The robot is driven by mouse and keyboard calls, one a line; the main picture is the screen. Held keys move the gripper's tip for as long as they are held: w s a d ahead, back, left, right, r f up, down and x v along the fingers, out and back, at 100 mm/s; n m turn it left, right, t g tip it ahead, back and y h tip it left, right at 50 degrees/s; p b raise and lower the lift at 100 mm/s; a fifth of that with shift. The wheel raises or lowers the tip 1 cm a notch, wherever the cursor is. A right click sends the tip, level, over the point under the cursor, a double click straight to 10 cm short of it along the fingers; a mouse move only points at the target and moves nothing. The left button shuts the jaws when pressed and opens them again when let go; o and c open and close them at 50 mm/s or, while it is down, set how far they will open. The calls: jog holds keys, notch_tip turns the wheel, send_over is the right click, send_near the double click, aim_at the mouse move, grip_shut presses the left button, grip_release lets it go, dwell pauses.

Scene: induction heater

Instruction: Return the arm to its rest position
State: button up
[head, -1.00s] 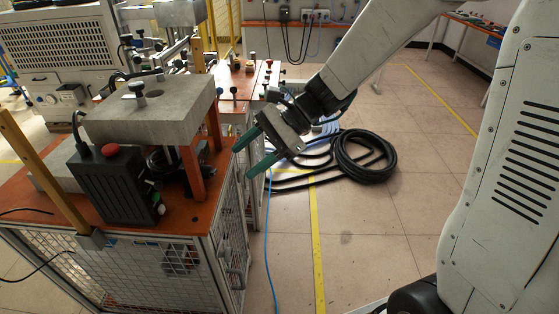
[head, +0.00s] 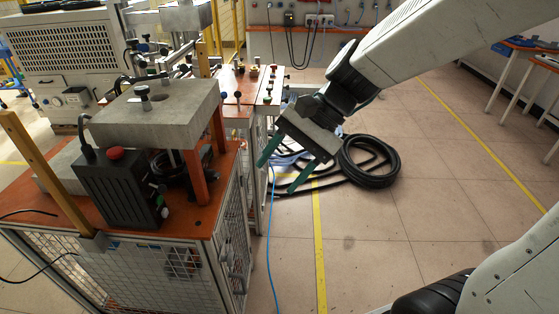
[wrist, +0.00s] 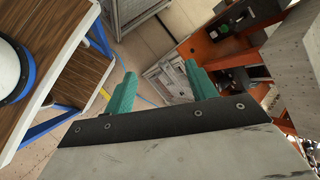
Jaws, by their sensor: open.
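My gripper (head: 283,171) hangs in the air to the right of the induction heater station (head: 133,228). Its two green fingers are apart and nothing is between them. They point down and to the left in the head view. In the wrist view the open gripper (wrist: 158,88) also shows empty, with the floor and a mesh panel beyond the fingers. My arm comes in from the upper right of the head view.
The station carries a grey block (head: 157,113) and a black box with a red button (head: 118,187). A coiled black hose (head: 369,163) lies on the floor behind my gripper. A wooden-topped table (wrist: 75,78) shows in the wrist view.

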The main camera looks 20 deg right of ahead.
jog(key=s+d+r+n+t+h, duration=0.2)
jog(key=s+d+n+h, duration=0.6)
jog(key=s+d, duration=0.5)
jog(key=shift+d+r+t, duration=0.2)
jog(key=shift+r+t, duration=0.1)
jog(key=shift+r, duration=0.35)
dwell(1.3)
